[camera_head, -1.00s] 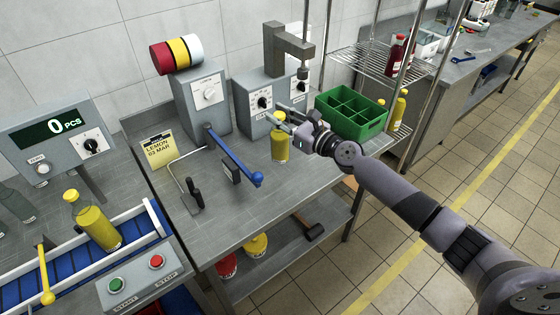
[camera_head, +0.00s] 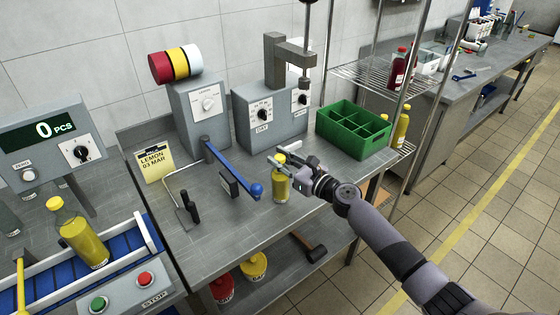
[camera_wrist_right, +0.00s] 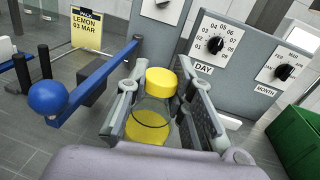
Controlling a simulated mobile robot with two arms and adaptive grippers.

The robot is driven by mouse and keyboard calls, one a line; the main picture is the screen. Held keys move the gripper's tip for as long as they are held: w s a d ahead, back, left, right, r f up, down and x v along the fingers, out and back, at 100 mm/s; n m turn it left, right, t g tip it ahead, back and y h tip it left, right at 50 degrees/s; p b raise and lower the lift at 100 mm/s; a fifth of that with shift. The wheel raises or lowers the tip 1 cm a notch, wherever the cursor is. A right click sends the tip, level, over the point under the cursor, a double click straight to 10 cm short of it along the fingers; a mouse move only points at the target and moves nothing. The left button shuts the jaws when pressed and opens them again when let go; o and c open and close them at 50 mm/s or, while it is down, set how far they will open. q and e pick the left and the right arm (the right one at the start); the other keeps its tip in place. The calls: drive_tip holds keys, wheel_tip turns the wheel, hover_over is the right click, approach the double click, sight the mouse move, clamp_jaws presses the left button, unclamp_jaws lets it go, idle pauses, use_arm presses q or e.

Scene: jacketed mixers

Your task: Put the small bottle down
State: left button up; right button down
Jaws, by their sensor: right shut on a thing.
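The small bottle (camera_head: 281,187), clear with yellow liquid and a yellow cap, is upright between the fingers of my right gripper (camera_head: 289,168). In the right wrist view its yellow cap (camera_wrist_right: 161,82) shows between the two fingers, which are shut on its sides. The bottle is over the front part of the steel table (camera_head: 235,222), just right of the blue lever's ball end. I cannot tell whether its base touches the table top. My left gripper is not in view.
The blue lever (camera_head: 232,168) reaches out close left of the bottle. Behind stand the grey dial unit (camera_head: 258,112) and a green divided crate (camera_head: 353,132). A larger yellow bottle (camera_head: 78,232) stands on the conveyor at left. Bare table lies in front of the bottle.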

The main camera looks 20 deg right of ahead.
drive_tip(key=c, duration=1.4)
unclamp_jaws()
drive_tip(key=shift+s, duration=0.1)
drive_tip(key=b+v, duration=0.1)
drive_tip(key=v, duration=1.1)
drive_tip(key=shift+b, duration=0.3)
